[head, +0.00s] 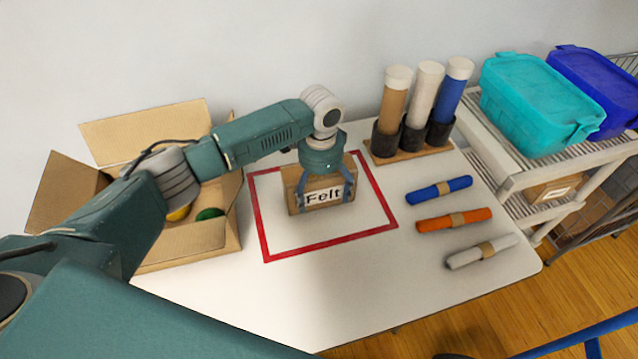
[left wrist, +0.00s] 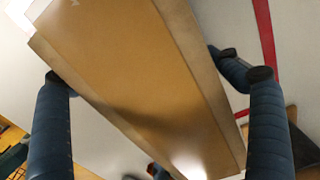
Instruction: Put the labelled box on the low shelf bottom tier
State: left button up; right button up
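The labelled box (head: 322,204), tan cardboard with a white "Felt" label, stands upright on the white table inside a red taped outline. My left gripper (head: 326,197) is over it from above with its fingers spread at the box's sides. In the left wrist view the box's top (left wrist: 140,75) fills the middle between the dark blue fingers (left wrist: 160,100), with a visible gap at the right; firm contact does not show. A shelf unit (head: 505,168) with slatted tiers stands to the right of the table. My right gripper is out of view.
A teal bin (head: 530,95) and a blue bin (head: 595,85) fill the shelf's top; a small labelled box (head: 553,190) sits lower. Felt rolls (head: 440,190) and a tube holder (head: 410,152) are on the table's right. An open carton (head: 190,240) stands left.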

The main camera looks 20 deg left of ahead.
pick_arm(q)
jog(key=c, duration=1.2)
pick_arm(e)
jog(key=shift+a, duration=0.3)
pick_arm(q)
jog(key=shift+r, duration=0.1)
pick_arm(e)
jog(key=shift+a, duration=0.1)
